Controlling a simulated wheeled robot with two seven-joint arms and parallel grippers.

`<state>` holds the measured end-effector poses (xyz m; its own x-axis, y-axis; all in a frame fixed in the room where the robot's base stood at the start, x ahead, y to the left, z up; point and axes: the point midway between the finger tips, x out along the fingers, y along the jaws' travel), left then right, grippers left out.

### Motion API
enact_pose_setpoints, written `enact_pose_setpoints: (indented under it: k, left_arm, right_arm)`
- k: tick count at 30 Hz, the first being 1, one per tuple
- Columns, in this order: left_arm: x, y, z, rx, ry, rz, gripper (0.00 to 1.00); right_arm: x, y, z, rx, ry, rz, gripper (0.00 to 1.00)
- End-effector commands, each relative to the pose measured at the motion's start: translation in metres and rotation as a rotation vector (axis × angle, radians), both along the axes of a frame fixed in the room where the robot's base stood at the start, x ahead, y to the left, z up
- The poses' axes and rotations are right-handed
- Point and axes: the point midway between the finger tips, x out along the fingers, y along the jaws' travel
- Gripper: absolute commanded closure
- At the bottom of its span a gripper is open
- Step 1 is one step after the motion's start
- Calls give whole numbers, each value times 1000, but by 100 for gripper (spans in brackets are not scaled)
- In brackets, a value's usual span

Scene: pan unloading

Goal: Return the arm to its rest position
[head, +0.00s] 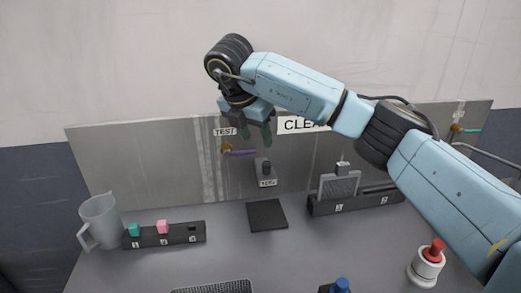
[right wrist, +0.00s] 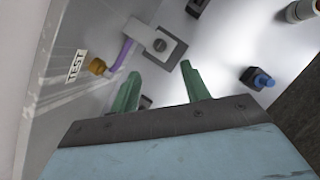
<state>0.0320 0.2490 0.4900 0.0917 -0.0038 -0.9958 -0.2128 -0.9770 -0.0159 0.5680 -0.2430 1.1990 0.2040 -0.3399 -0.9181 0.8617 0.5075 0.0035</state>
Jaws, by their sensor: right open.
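My right gripper (head: 256,134) is raised in front of the grey back panel in the head view, below the black wrist joint. Its two green fingers point down. They also show in the right wrist view (right wrist: 160,88), spread apart with nothing between them. My light blue right arm comes in from the right edge and reaches across the upper middle. My left gripper is in neither view.
The grey panel (head: 95,160) carries a TEST label (head: 225,132) and a purple-tipped fitting (head: 240,153). On the table are a jug (head: 100,222), a block rack (head: 165,240), a black pad (head: 267,214), a slotted rack (head: 375,205) and a red button (head: 436,250).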

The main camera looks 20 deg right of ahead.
Motion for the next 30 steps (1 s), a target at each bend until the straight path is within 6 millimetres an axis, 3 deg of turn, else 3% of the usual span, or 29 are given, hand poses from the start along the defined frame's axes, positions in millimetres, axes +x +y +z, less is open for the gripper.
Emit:
enact_pose_setpoints:
  k: [6,20,23,30]
  left_arm:
    - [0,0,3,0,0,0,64]
    - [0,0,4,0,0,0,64]
    - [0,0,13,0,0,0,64]
    - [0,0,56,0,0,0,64]
  right_arm:
    - [-4,6,18,-1,-2,0,53]
    - [-4,7,21,-1,0,0,53]
    - [-4,7,30,-1,-1,0,53]
    - [-4,7,73,-1,-1,0,53]
